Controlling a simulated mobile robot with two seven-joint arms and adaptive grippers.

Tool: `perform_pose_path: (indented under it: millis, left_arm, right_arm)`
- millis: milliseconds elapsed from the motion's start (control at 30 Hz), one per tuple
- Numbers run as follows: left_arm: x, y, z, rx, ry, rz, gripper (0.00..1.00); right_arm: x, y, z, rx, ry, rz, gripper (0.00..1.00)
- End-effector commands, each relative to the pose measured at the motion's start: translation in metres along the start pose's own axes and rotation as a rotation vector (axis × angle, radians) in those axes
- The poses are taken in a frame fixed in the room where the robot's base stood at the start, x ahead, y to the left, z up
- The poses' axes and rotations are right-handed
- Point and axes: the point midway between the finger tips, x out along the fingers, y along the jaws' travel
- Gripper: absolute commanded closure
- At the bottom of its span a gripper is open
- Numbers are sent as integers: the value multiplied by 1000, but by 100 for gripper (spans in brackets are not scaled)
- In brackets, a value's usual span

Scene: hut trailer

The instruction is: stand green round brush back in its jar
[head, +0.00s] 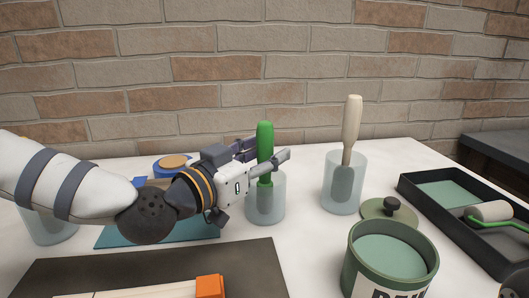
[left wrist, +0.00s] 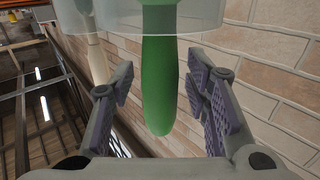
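The green round brush (head: 265,138) stands nearly upright in a clear jar (head: 265,210) at the middle of the table, handle up. Its lower end shows dimly through the jar. My left gripper (head: 268,153) is at the handle above the jar's rim, with one finger on each side. In the left wrist view, which is upside down, the green handle (left wrist: 160,85) lies between the open fingers (left wrist: 164,90). Gaps show on both sides, and the jar (left wrist: 205,17) is at the top. My right gripper is out of view.
A second jar (head: 343,190) with a beige-handled brush (head: 352,122) stands to the right. A green paint can (head: 390,265), its lid (head: 388,213) and a black roller tray (head: 430,203) are at the right. Another jar (head: 48,228) is partly behind my left arm. A brick wall rises behind.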

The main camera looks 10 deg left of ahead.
Motion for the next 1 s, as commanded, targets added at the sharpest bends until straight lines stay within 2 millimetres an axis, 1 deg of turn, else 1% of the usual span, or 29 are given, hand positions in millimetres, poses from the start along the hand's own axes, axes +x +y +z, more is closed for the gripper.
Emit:
perform_pose_path:
  millis: [67, 133, 167, 267, 500, 600, 733, 900, 1000]
  left_arm:
    - [0, 0, -1, 0, 1, 0, 57]
    - [-1, 0, -6, 1, 3, 0, 57]
    - [-5, 0, -6, 1, 2, 0, 57]
    - [-26, 0, -8, 1, 5, 0, 57]
    - [-91, 0, -12, 0, 11, -2, 57]
    - [-109, 0, -17, 7, 17, -2, 57]
    - [-119, 1, -12, 6, 13, 0, 57]
    - [-121, 0, -4, 0, 1, 0, 57]
    - [-120, 0, -3, -1, -1, 0, 57]
  right_arm:
    - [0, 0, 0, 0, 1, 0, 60]
    - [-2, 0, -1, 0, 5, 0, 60]
    - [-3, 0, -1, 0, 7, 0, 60]
    - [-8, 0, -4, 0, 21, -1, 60]
    - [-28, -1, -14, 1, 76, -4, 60]
    - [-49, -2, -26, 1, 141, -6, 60]
    - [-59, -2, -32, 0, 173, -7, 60]
    - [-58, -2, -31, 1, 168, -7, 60]
    - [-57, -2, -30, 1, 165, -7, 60]
